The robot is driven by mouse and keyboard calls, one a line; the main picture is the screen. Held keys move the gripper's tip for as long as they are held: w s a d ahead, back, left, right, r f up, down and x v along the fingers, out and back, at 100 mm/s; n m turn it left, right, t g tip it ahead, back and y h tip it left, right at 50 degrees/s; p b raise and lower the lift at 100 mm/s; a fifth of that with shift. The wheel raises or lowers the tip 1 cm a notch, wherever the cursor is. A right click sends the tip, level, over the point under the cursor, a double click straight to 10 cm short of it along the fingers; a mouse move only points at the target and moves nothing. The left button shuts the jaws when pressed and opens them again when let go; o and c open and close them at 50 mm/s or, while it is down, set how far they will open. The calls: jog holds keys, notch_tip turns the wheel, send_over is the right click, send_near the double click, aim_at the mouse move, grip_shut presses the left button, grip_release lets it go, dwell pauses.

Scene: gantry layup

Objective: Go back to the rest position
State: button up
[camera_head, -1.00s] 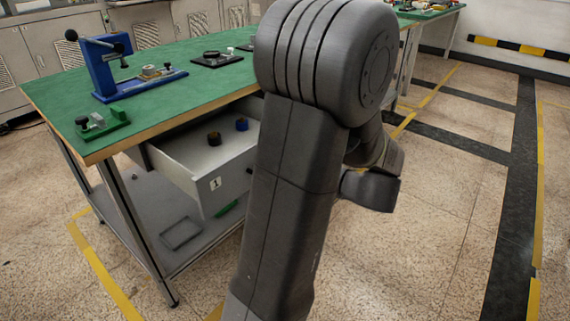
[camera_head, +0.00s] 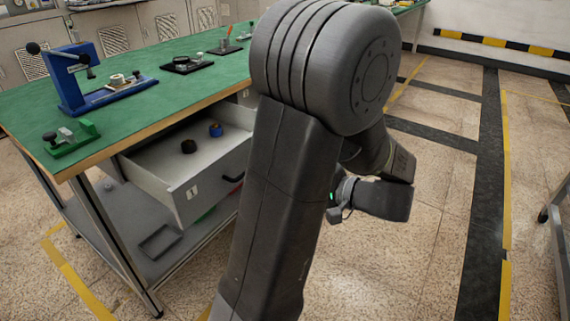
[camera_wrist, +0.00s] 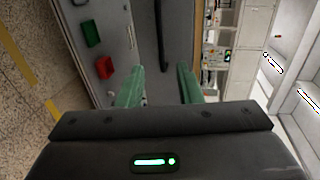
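My gripper (camera_wrist: 160,85) shows in the wrist view with its two green fingers apart and nothing between them. In that view it faces the grey front of a drawer with a dark handle (camera_wrist: 161,35). In the head view my arm is folded in the middle, and the fingers are hidden. The workbench (camera_head: 150,120) with a green top stands to the left of my arm.
A blue press (camera_head: 72,80) and a green fixture (camera_head: 70,138) stand on the bench. A grey tray (camera_head: 160,241) lies on the lower shelf. A red bin (camera_wrist: 105,67) and a green bin (camera_wrist: 91,33) show in the wrist view. The floor to the right is mostly clear.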

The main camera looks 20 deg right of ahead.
jog(key=b+x, duration=0.3)
jog(key=x, duration=1)
jog(key=shift+w+a, duration=0.2)
jog(key=shift+w, duration=0.1)
